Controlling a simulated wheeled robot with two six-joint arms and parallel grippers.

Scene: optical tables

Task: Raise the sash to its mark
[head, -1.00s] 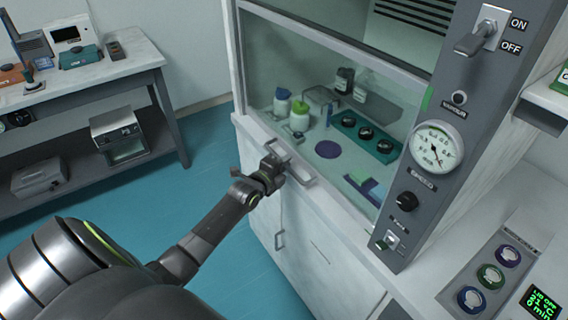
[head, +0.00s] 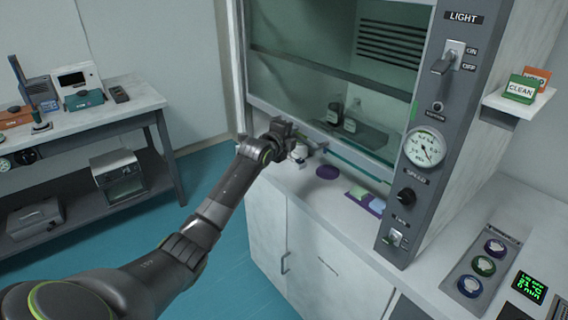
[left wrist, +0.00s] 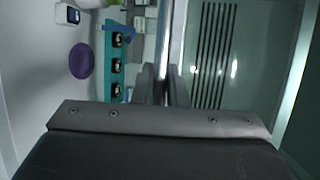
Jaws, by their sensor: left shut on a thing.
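The sash (head: 290,88) is the glass front of the fume hood, raised part way, with an open gap between its lower rail and the worktop. My left gripper (head: 302,140) is at the lower rail, shut on the sash handle. In the left wrist view, a pale bar (left wrist: 178,35) runs between the fingers (left wrist: 163,88). The gripper hides most of the handle in the head view. A green mark (head: 413,111) is on the edge of the grey control post. I cannot tell exactly how the rail lines up with it. My right gripper is not in view.
In the hood are a purple disc (head: 327,172), dark bottles (head: 350,125) and a teal rack (left wrist: 113,62). The control post (head: 408,215) with gauge (head: 425,148) and knobs stands to the right. A side bench (head: 90,118) is at the left, with clear floor between.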

